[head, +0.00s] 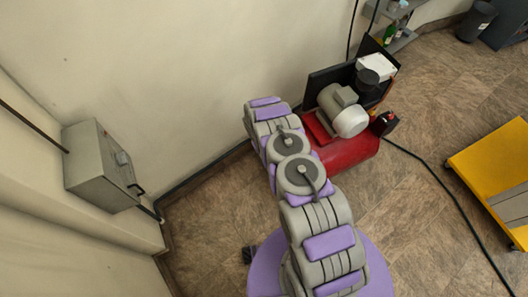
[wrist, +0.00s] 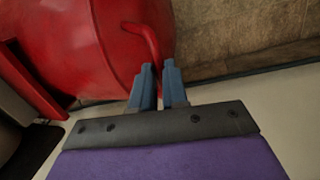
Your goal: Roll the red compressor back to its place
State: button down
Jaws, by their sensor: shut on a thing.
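The red compressor (head: 350,154) stands on the floor by the wall in the head view, with a grey motor (head: 343,110) on top. Its rounded red tank (wrist: 70,45) fills the upper left of the wrist view. A curved red handle (wrist: 149,38) comes off the tank and runs down between the blue-grey fingers of my gripper (wrist: 160,72). My gripper is shut on this handle. In the head view my arm hides the left end of the compressor, and the gripper itself cannot be made out.
A grey wall box (head: 100,165) hangs at the left. A dark cable (head: 440,183) runs across the floor from the compressor. A yellow cart (head: 490,160) stands at the right, and a shelf with bottles (head: 398,30) behind. Brown floor between the compressor and cart is otherwise clear.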

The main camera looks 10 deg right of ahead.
jog(key=c, duration=1.1)
grip_release()
jog(key=shift+d, duration=0.6)
jog(key=shift+c, duration=0.2)
jog(key=shift+a, duration=0.3)
jog(key=shift+a+r, duration=0.3)
jog(key=shift+r, duration=0.3)
notch_tip(320, 180, up, 16)
jog(key=a+p, duration=0.2)
jog(key=p, duration=0.1)
jog(key=shift+s+a, duration=0.2)
jog(key=shift+s, duration=0.1)
jog(key=shift+f, duration=0.1)
